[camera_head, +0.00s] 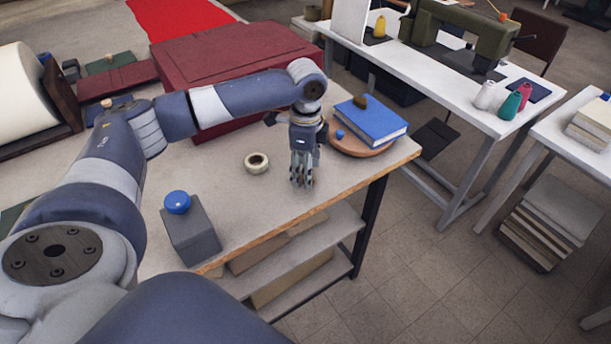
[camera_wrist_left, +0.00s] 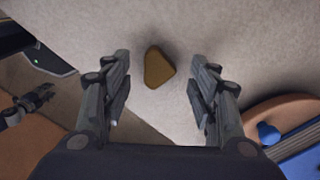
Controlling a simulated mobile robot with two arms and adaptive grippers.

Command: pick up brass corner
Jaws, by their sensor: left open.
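The brass corner (camera_wrist_left: 158,68) is a small, rounded triangular golden-brown piece. In the left wrist view it lies on the pale tabletop, in line with the gap between my fingers. My left gripper (camera_head: 302,182) points down over the table near its front edge in the head view. Its two fingers are spread apart on either side of the brass corner in the wrist view, with nothing held. In the head view I cannot make out the brass corner; the gripper seems to hide it.
A round wooden board (camera_head: 388,148) with a blue book (camera_head: 372,122) stands right of the gripper. A cream tape roll (camera_head: 257,162) lies to the left. A grey block with a blue knob (camera_head: 178,203) stands nearer. A large dark red cover (camera_head: 235,62) fills the back.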

